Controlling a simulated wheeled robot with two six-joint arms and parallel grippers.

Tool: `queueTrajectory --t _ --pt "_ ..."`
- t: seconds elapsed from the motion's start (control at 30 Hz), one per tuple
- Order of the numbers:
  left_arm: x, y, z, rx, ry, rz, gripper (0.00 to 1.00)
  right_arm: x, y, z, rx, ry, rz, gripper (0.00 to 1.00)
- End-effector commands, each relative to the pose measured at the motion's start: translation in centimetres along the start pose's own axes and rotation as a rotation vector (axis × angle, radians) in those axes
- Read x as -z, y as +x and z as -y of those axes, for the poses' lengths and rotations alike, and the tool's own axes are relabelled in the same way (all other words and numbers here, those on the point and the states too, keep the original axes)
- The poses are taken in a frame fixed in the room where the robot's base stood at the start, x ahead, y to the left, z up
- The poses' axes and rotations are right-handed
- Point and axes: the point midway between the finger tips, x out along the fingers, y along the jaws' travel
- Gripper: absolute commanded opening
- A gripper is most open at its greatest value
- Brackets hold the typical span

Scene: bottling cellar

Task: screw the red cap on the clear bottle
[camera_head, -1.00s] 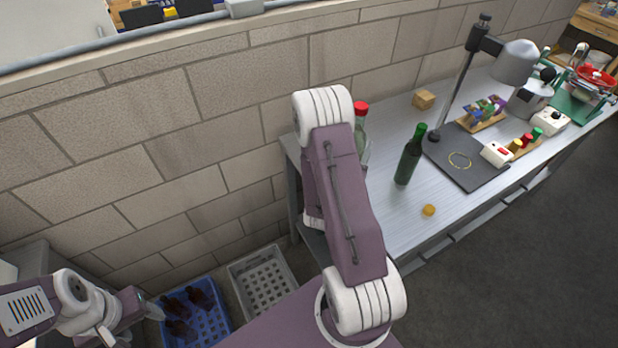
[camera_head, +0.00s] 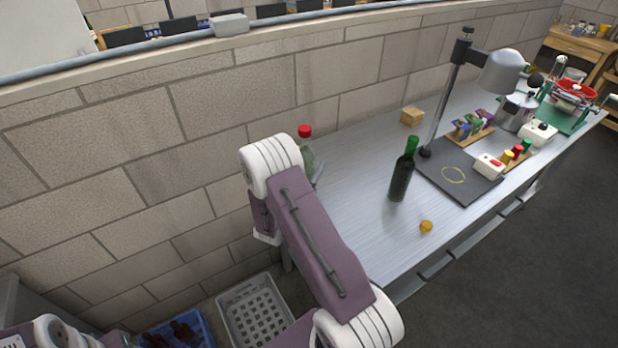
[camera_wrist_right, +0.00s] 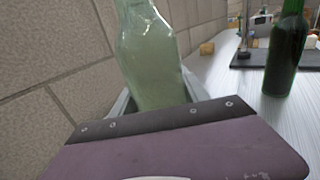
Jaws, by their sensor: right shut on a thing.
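The clear bottle (camera_head: 307,158) is pale green-tinted glass and looks upright, near the wall at the table's left end. The red cap (camera_head: 305,131) sits on top of its neck; how tightly it is on cannot be told. My right gripper (camera_wrist_right: 158,98) is shut on the bottle's body, with a grey finger on each side. In the wrist view the bottle (camera_wrist_right: 150,60) has its top cut off and its base hidden, so I cannot tell whether it touches the table. My left arm is at the bottom left of the head view, its fingertips cut off or unclear.
A dark green bottle (camera_head: 402,178) and a yellow cap (camera_head: 426,226) stand to the right on the metal table (camera_head: 350,215). A wooden block (camera_head: 411,116), a dark mat (camera_head: 440,178) and a lamp (camera_head: 501,72) are farther back. A grey crate (camera_head: 226,300) and a blue crate (camera_head: 205,332) are below.

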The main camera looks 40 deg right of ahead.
Motion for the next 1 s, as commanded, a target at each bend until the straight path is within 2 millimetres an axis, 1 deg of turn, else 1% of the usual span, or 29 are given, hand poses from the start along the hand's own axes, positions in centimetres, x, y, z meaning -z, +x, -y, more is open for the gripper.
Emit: queueTrajectory --t 0.17,0.27,0.4,0.47,0.7,0.87,0.9,0.93,0.97,1.0 --pt "0.0 0.1 0.0 0.000 0.000 0.000 0.55 0.0 0.0 0.0 0.000 0.001 0.004 0.00" --pt "-0.1 1.0 0.0 0.000 0.000 0.000 0.55 1.2 0.0 0.0 0.000 0.001 0.003 0.00" --pt "-0.3 2.9 0.1 0.000 0.000 0.000 0.55 3.6 0.0 0.1 0.000 0.000 0.004 0.00" --pt "-0.3 3.3 0.1 0.000 0.000 0.000 0.55 4.1 0.0 0.1 0.000 0.000 0.004 0.00" --pt "-0.3 2.9 0.1 0.000 0.000 0.000 0.55 3.8 0.0 0.1 0.000 0.001 0.004 0.00" --pt "-0.3 3.4 0.1 0.000 0.000 0.000 0.55 4.3 0.0 0.1 0.000 0.001 0.004 0.00" --pt "-0.3 3.3 0.1 0.000 0.000 0.000 0.55 4.3 0.0 0.1 0.000 0.000 0.001 0.61" --pt "-0.3 3.2 0.1 0.000 0.000 0.000 0.55 4.3 0.0 0.1 0.000 0.000 0.001 0.70" --pt "-0.3 3.2 0.1 0.000 0.000 0.000 0.55 4.3 0.0 0.1 0.000 0.000 0.001 0.75" --pt "-0.3 3.2 0.1 0.000 0.000 0.000 0.55 4.3 0.0 0.1 0.000 0.000 0.001 0.75"
